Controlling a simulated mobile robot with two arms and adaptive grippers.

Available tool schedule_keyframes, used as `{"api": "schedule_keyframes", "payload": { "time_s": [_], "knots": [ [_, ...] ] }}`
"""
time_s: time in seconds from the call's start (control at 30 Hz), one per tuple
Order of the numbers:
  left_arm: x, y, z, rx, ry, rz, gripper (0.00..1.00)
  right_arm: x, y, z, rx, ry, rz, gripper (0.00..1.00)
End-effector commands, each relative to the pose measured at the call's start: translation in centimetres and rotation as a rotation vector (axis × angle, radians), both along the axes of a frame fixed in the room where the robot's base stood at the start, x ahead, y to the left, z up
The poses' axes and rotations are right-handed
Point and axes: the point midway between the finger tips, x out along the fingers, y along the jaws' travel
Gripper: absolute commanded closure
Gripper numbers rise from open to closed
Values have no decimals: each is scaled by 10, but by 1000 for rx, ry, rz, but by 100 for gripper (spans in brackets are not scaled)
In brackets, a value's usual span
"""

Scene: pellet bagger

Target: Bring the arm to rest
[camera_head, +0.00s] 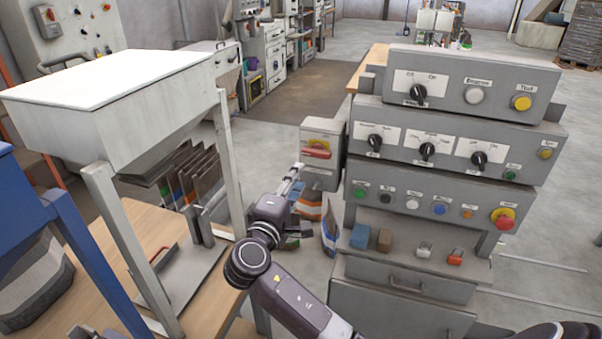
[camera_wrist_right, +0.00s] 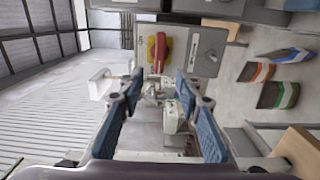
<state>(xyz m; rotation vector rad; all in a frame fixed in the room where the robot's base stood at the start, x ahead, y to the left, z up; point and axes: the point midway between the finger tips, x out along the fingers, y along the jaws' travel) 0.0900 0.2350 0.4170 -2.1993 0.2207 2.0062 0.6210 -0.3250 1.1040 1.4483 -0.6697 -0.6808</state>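My right arm (camera_head: 290,300) reaches in from the bottom of the head view, and its wrist stands in front of the control panel's left side. My right gripper (camera_head: 292,180) points away from the head camera, near a grey box with a red handle (camera_head: 317,153). In the right wrist view the gripper (camera_wrist_right: 157,88) is open, with its blue-padded fingers apart and nothing held between them. The red handle on its yellow plate (camera_wrist_right: 161,52) shows beyond the fingertips; they look apart from it. My left gripper is in neither view.
A grey control panel (camera_head: 425,185) with knobs and buttons stands right of the arm. A white-topped hopper (camera_head: 120,75) on legs stands left, over a wooden table (camera_head: 150,225). Several bags (camera_head: 185,178) stand beneath it. Open floor (camera_head: 335,90) lies behind.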

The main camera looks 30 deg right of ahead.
Motion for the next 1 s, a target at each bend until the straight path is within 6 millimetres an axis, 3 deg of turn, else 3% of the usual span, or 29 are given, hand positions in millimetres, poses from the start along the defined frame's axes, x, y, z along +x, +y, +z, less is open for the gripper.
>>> {"api": "schedule_keyframes", "payload": {
  "time_s": [0.5,0.63,0.77,0.87,1.0],
  "knots": [
    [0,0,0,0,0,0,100,-1,1,0,0,0,0,68],
    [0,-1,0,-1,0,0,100,3,3,-17,9,29,19,68],
    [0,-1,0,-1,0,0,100,13,10,-80,58,125,81,68],
    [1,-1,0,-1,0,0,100,14,17,-155,133,228,143,68],
    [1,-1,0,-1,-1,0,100,-4,29,-261,268,364,212,68]
  ]
}}
